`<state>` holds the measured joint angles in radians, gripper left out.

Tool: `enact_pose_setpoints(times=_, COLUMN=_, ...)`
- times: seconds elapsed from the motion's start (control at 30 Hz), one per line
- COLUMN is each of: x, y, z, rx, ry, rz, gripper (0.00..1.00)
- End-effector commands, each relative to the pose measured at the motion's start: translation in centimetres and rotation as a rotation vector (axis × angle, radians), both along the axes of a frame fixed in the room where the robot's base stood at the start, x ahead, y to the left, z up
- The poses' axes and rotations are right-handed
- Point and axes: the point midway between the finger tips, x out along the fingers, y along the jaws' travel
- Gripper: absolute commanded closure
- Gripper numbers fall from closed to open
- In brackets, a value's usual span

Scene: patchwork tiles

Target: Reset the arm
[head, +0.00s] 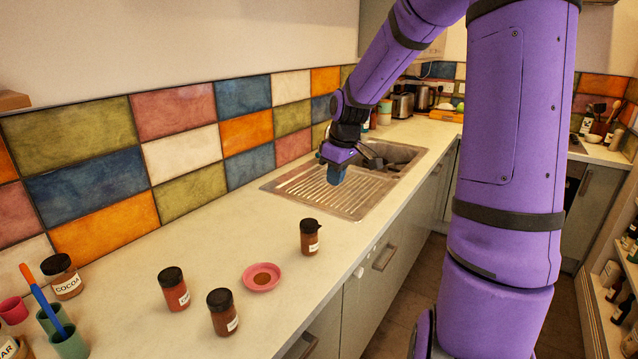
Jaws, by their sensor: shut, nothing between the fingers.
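My purple arm reaches from the right side of the head view over the counter (225,245). My gripper (335,176) hangs over the ridged drainer of the metal sink (345,200), with its fingers pointing down. It is shut and holds nothing. The fingertips are small in the picture, and how high they are above the drainer is hard to tell. My arm hides part of the sink and the wall behind it.
Dark-lidded jars stand on the near counter: one (309,238) by the sink, two (222,312) (173,288) in front. A pink dish (262,277) lies between them. A cocoa jar (62,277) and green cups (68,342) are at the left. A toaster (402,104) stands behind the sink.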

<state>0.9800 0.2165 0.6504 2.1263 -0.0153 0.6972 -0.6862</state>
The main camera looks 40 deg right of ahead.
Motion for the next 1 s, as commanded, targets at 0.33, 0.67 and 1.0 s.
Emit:
enact_pose_setpoints(times=0.33, x=-0.4, y=0.6, z=0.7, rx=-0.013, ry=0.002, rz=-0.002, gripper=1.00)
enact_pose_setpoints(times=0.67, x=-4.9, y=7.1, z=5.7, rx=-0.127, ry=-0.010, rz=-0.077, gripper=1.00)
enact_pose_setpoints(times=1.0, x=-12.7, y=13.0, z=10.9, rx=-0.160, ry=-0.112, rz=-0.199, gripper=1.00)
